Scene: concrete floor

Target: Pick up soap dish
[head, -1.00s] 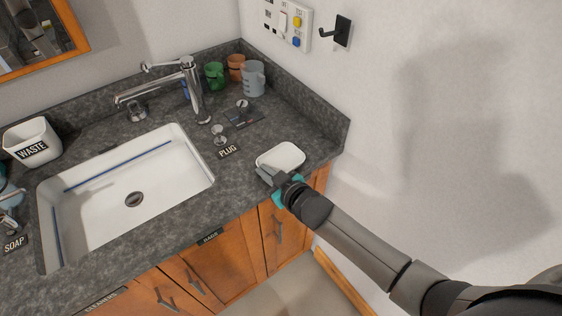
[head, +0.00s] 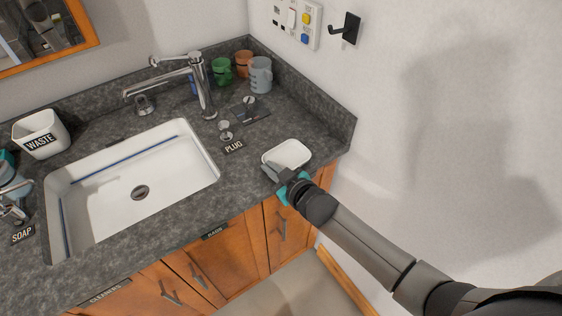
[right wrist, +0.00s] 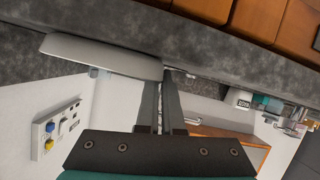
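The soap dish (head: 287,153) is a small white oval dish at the right front corner of the grey counter in the head view. It also shows nearly edge-on in the right wrist view (right wrist: 98,55). My right gripper (head: 271,169) is at the dish's near left end. In the right wrist view its fingers (right wrist: 164,90) are close together with the dish's rim between their tips, and they look shut on it. I cannot tell whether the dish touches the counter. My left gripper is not in view.
A white sink (head: 140,215) lies left of the dish. A plug label (head: 233,147) and small metal fittings (head: 225,130) sit between sink and dish. A faucet (head: 205,90) and several mugs (head: 260,75) stand behind. The wall (head: 400,120) is close on the right.

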